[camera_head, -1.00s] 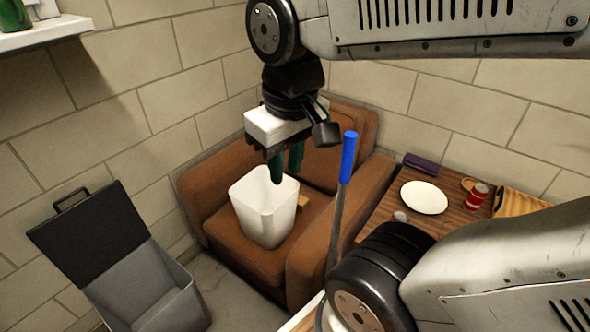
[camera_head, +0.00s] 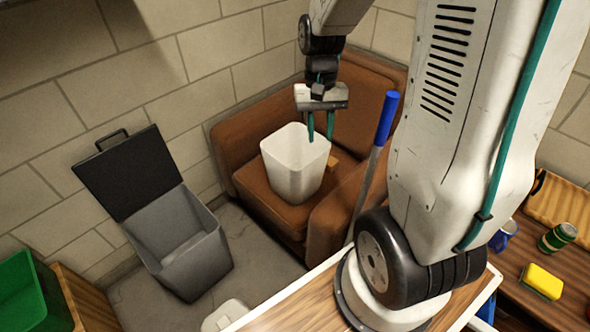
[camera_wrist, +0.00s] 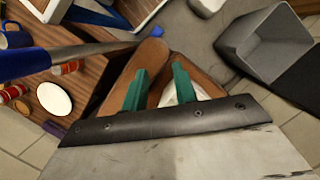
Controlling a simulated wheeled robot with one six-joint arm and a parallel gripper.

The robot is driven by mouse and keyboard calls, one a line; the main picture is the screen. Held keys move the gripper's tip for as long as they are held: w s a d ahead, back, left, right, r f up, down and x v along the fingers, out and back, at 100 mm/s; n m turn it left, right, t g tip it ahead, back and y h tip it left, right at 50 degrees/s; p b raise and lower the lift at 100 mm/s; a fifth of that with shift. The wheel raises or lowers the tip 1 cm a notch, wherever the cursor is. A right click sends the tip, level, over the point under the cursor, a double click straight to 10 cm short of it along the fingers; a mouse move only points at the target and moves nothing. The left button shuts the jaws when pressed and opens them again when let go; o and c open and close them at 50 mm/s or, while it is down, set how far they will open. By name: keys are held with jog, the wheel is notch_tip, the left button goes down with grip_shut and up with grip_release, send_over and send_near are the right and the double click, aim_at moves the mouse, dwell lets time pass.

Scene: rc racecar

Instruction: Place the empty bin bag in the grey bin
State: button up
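The empty bin bag (camera_head: 293,172) is a white, open-topped, bin-shaped liner standing upright on the seat of a brown armchair. The grey bin (camera_head: 183,255) stands on the floor to the left, its black lid (camera_head: 128,172) tipped up open. My gripper (camera_head: 320,137) has two green fingers pointing down at the right part of the bag's rim. The fingers are apart with a gap between them. In the wrist view my gripper (camera_wrist: 160,80) shows white bag (camera_wrist: 170,92) behind and beside the right finger. Whether the fingers touch the bag I cannot tell.
The brown armchair (camera_head: 259,197) has arms on both sides of the bag. A blue-handled tool (camera_head: 385,120) stands at its right. A green crate (camera_head: 28,292) is at lower left. A wooden table (camera_head: 560,300) is at right. Floor between chair and bin is clear.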

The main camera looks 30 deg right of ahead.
jog(key=w+d+f+m+t, duration=0.1)
jog(key=w+d+f+m, duration=0.3)
jog(key=f, duration=0.6)
jog(key=w+d+f+m, duration=0.3)
jog(key=w+d+f, duration=0.3)
jog(key=f, duration=0.5)
jog(key=m+t+h, duration=0.1)
jog(key=m+t, duration=0.1)
send_over(322, 163)
jog(key=shift+a+f, duration=0.2)
jog(key=shift+f, duration=0.4)
jog(key=shift+m, duration=0.4)
jog(key=f, duration=0.8)
jog(key=shift+d, duration=0.2)
jog(key=shift+r, duration=0.1)
grip_shut()
